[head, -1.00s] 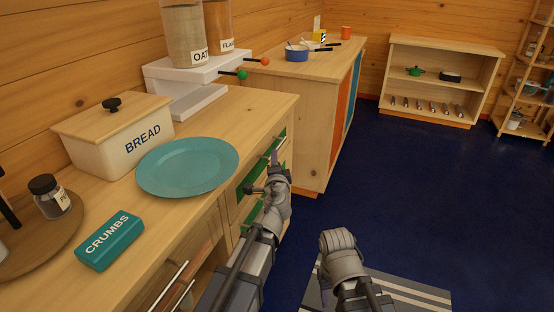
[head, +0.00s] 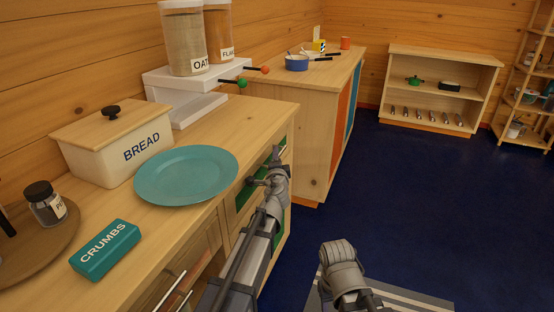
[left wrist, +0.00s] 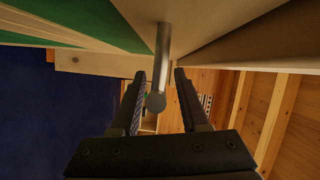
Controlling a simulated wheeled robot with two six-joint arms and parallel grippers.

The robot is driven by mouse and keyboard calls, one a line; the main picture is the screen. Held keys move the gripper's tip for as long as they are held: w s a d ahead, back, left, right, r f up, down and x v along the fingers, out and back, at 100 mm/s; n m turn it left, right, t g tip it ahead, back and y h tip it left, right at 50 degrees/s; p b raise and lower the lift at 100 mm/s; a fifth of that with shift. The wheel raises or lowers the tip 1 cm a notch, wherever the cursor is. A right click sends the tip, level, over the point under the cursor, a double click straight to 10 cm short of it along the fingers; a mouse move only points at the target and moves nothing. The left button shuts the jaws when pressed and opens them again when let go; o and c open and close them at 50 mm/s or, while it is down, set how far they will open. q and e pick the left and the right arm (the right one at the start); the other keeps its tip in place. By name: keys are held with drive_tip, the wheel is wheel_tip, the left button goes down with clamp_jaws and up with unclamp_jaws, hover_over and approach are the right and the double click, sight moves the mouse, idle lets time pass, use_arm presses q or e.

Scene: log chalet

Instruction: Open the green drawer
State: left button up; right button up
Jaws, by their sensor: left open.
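The green drawer fronts (head: 244,196) are set in the wooden counter's right side, below the blue plate, partly hidden by my left arm. My left gripper (head: 276,156) is at the top of this green-fronted part, close to the counter's far corner. In the left wrist view a green front (left wrist: 85,22) fills the upper left, and a grey metal bar handle (left wrist: 162,62) with a rounded end reaches down between the fingers. My left gripper (left wrist: 158,78) is open, with one finger on each side of the bar and gaps visible. My right gripper's jaws are hidden; only my right arm shows.
The counter (head: 250,112) holds a bread box (head: 115,150), a blue plate (head: 187,174) and a crumbs box (head: 105,250). A second cabinet (head: 305,120) stands just beyond the green drawers. The blue floor (head: 420,200) to the right is clear.

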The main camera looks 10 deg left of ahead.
use_arm(q)
clamp_jaws()
idle(0.4)
idle(1.1)
